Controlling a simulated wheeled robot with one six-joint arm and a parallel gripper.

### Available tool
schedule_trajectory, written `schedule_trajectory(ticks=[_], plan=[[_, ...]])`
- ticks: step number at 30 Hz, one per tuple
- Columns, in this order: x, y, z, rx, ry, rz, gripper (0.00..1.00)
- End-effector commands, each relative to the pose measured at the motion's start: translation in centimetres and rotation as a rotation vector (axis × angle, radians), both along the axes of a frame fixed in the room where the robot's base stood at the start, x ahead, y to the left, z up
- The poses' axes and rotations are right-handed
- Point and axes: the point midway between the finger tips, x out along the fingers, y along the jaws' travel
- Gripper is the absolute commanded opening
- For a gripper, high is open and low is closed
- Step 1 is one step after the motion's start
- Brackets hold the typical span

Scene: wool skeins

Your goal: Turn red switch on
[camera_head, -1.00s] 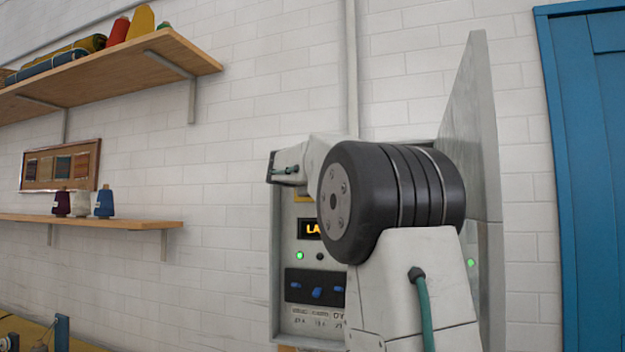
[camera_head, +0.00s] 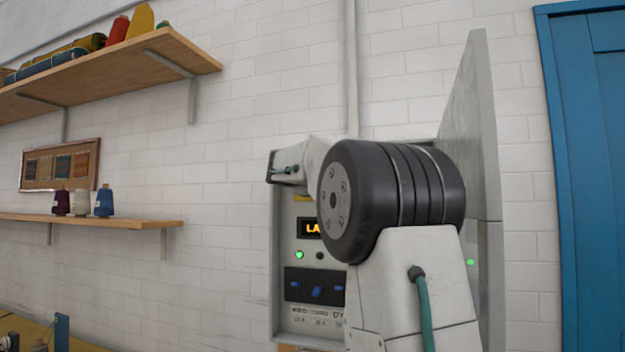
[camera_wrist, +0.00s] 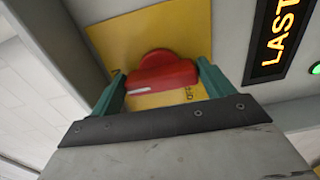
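The red switch (camera_wrist: 160,76) is a rotary knob with a bar handle on a yellow plate (camera_wrist: 115,40), seen in the wrist view. A white mark shows near the left end of its bar. The letters "OFF" are printed on the plate below its right end. The green fingers of my gripper (camera_wrist: 162,84) stand at both ends of the bar and look to be against it, with no clear gap. In the head view my arm hides the switch; only a sliver of the yellow plate (camera_head: 302,196) shows on the grey control box (camera_head: 279,250).
A lit display (camera_wrist: 278,40) sits right of the plate, with a green lamp (camera_wrist: 315,69) nearby. Lower on the box are blue switches (camera_head: 316,292). A tall grey panel (camera_head: 470,110) stands at its right. Shelves (camera_head: 120,75) with yarn are at left, a blue door (camera_head: 590,180) at right.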

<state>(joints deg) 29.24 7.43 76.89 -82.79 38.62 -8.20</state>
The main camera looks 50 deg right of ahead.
Motion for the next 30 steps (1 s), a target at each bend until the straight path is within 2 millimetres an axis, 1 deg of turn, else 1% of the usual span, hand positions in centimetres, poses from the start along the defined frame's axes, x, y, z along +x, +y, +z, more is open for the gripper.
schedule_trajectory(ticks=[1, 2, 8, 11, 22, 26, 30], plan=[[0.0, 0.0, -0.1, 0.001, 0.0, 0.0, 0.95], [0.0, 0.0, -0.1, 0.001, 0.0, 0.0, 1.0], [0.0, 0.0, 0.0, 0.0, 0.001, 0.0, 1.0], [-0.2, 0.5, 0.1, 0.0, 0.001, 0.001, 1.0], [-2.4, 5.9, 0.0, 0.0, 0.001, 0.003, 1.0], [-2.8, 6.9, -0.1, 0.001, 0.001, 0.001, 1.0], [-3.0, 7.3, 0.0, 0.001, 0.0, 0.001, 1.0]])
